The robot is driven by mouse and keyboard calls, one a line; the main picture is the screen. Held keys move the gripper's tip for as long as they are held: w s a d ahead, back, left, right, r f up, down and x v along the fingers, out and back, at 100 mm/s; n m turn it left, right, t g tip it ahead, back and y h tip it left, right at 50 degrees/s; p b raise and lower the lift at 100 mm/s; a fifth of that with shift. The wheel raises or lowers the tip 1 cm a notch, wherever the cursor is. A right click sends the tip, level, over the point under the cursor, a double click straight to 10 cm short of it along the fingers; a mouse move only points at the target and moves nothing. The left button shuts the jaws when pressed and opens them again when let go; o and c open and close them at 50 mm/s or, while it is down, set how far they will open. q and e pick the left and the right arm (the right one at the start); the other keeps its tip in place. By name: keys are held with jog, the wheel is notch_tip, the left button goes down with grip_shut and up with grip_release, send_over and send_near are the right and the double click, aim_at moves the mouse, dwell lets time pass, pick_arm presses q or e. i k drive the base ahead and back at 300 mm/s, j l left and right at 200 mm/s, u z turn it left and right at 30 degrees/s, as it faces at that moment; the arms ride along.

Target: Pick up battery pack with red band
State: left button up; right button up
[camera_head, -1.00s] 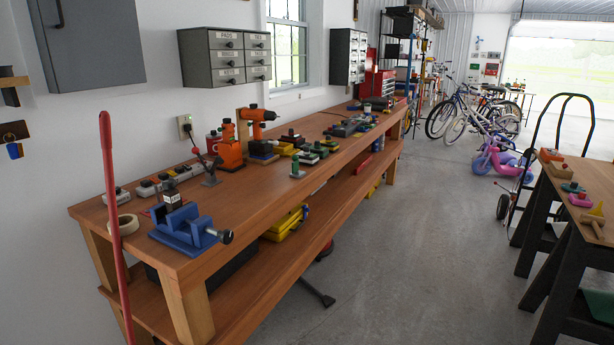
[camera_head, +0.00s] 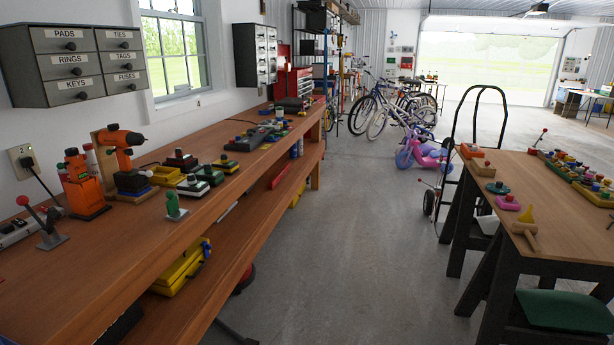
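Several small dark battery packs lie on the long wooden workbench (camera_head: 150,235) at the left. One pack at the back (camera_head: 181,161) shows a red part and looks like the red-banded one, though it is too small to be sure. Nearer packs show a pale band (camera_head: 194,187), green and white (camera_head: 209,176) and yellow (camera_head: 225,165). An orange drill (camera_head: 120,140) stands to the left of them. Neither of my grippers is in view.
A lever clamp (camera_head: 50,232), an orange charger-like tool (camera_head: 82,186) and a green stamp-shaped item (camera_head: 174,207) stand on the bench. A hand truck (camera_head: 450,165) and a second table (camera_head: 545,235) stand at the right. The concrete floor (camera_head: 345,260) between is clear.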

aim_at(178, 159)
jog(key=i+l, duration=0.1)
jog(key=i, duration=1.2)
jog(key=i+l+u, duration=0.15)
jog(key=i+u, duration=0.3)
jog(key=i+l+u, duration=0.3)
jog(key=i+u, duration=0.15)
jog(key=i+l+u, duration=0.25)
jog(key=u, duration=0.2)
jog(key=i+l+u, duration=0.15)
jog(key=l+u, duration=0.3)
jog(key=j, duration=0.1)
